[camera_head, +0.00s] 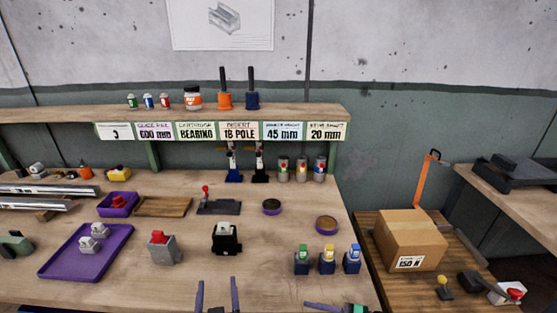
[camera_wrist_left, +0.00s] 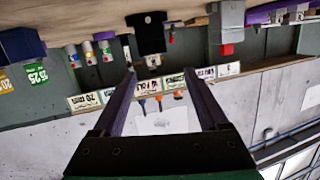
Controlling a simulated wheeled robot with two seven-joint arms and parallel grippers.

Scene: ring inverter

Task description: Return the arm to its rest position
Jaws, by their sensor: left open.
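My left gripper (camera_head: 217,284) shows at the bottom edge of the head view, its two dark fingers upright and apart, with nothing between them. In the left wrist view the same gripper (camera_wrist_left: 160,64) is open and empty, and the picture of the bench behind it is upside down. Part of my right gripper (camera_head: 333,306) shows at the bottom edge of the head view, one dark finger pointing left beside a green part. Most of it is cut off, so I cannot tell its opening.
A black block (camera_head: 226,239) and a grey block with a red top (camera_head: 163,247) stand on the bench beyond my left gripper. A purple tray (camera_head: 60,266) lies at left. Several dark-blue holders (camera_head: 327,263) stand at right. A cardboard box (camera_head: 410,236) is beyond the bench's right edge.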

